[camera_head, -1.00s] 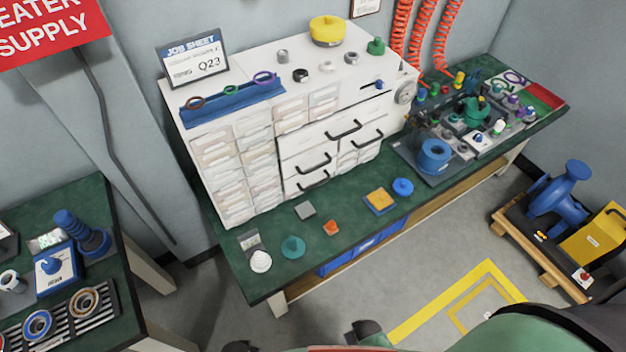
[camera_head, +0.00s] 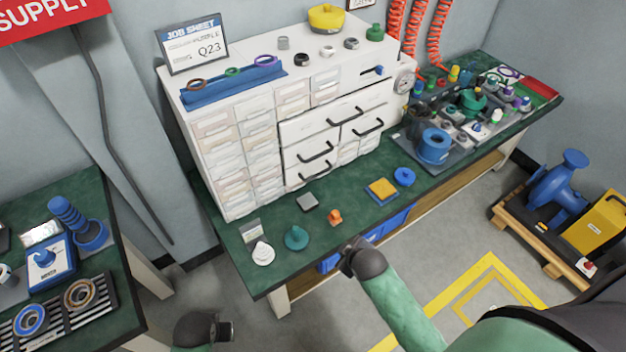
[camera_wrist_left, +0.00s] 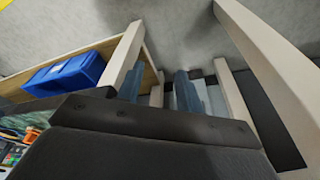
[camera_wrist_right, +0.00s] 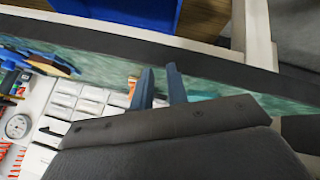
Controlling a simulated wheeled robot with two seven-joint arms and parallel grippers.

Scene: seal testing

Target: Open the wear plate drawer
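A white drawer cabinet (camera_head: 230,195) stands on the green bench. Its front has several wide white drawers with black bar handles, such as an upper handle (camera_head: 345,115), a right handle (camera_head: 368,128), a left handle (camera_head: 315,152) and a lower left handle (camera_head: 314,172). All look shut, and I cannot read which holds the wear plates. My right gripper (camera_head: 347,245) is in front of the bench edge, away from the handles; its fingers (camera_wrist_right: 160,84) are apart and empty. My left gripper (camera_head: 226,331) is low, left of the bench; its fingers (camera_wrist_left: 157,85) are apart and empty.
Small parts lie before the cabinet: a white cone (camera_head: 262,253), a teal part (camera_head: 296,238), an orange part (camera_head: 335,217), a yellow-topped block (camera_head: 381,190) and a blue knob (camera_head: 404,176). A fixture board (camera_head: 415,152) stands right. A side table (camera_head: 105,205) stands left.

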